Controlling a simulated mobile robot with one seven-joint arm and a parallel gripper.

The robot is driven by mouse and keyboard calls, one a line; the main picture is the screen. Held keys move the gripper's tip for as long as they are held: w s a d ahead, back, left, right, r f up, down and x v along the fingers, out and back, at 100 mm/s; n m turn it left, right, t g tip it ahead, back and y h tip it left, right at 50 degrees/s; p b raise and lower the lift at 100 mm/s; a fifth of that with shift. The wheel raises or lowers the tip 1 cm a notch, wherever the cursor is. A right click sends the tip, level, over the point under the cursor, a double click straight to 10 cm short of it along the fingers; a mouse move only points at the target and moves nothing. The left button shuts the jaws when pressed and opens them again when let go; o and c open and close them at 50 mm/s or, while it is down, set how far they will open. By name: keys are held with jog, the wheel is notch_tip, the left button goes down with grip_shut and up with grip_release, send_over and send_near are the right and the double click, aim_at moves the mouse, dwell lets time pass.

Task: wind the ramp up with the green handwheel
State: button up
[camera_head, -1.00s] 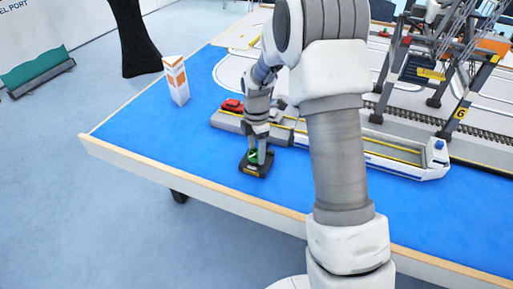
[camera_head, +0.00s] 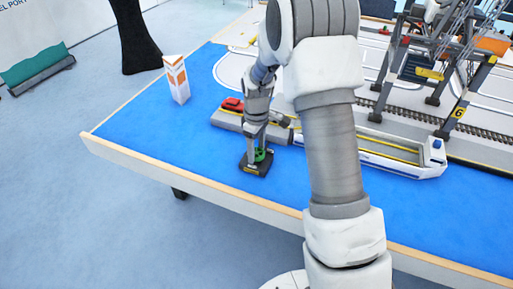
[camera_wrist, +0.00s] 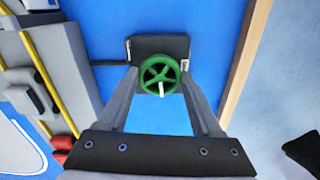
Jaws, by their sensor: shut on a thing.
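The green handwheel (camera_wrist: 160,75) sits on a dark base (camera_wrist: 142,47) on the blue table. A pale peg stands on its rim in the wrist view. My gripper (camera_wrist: 159,77) is shut on the wheel, with one finger on each side of it. In the head view the wheel (camera_head: 262,154) shows partly behind my gripper (camera_head: 258,158). A grey deck (camera_head: 228,120) with a red car on it lies just behind the wheel. My wrist and arm partly cover the join between this deck and the boat, so I cannot tell how the ramp stands.
A white and blue boat (camera_head: 410,168) lies to the right of the deck. Gantry cranes (camera_head: 430,70) stand behind it. An orange and white box (camera_head: 177,80) stands at the back left. The table's wooden edge (camera_head: 190,182) is close in front of the wheel.

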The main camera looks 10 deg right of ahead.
aim_at(256, 152)
jog(key=m, duration=0.7)
jog(key=shift+p, duration=0.35)
jog(key=m+p, duration=0.1)
jog(key=m, duration=0.5)
jog(key=shift+r+m, duration=0.1)
jog(key=shift+m, duration=0.3)
jog(key=m+p, duration=0.1)
jog(key=m, duration=0.2)
jog(key=shift+m, duration=0.3)
jog(key=m+p, duration=0.1)
jog(key=m, duration=0.2)
jog(key=shift+m, duration=0.3)
jog(key=m+p, duration=0.2)
jog(key=m, duration=0.3)
jog(key=shift+m+p, duration=0.3)
jog(key=shift+m, duration=0.1)
jog(key=o, duration=1.4)
jog(key=shift+c, duration=0.2)
notch_tip(256, 152, up, 17)
jog(key=p, duration=0.2)
jog(key=shift+r, duration=0.15)
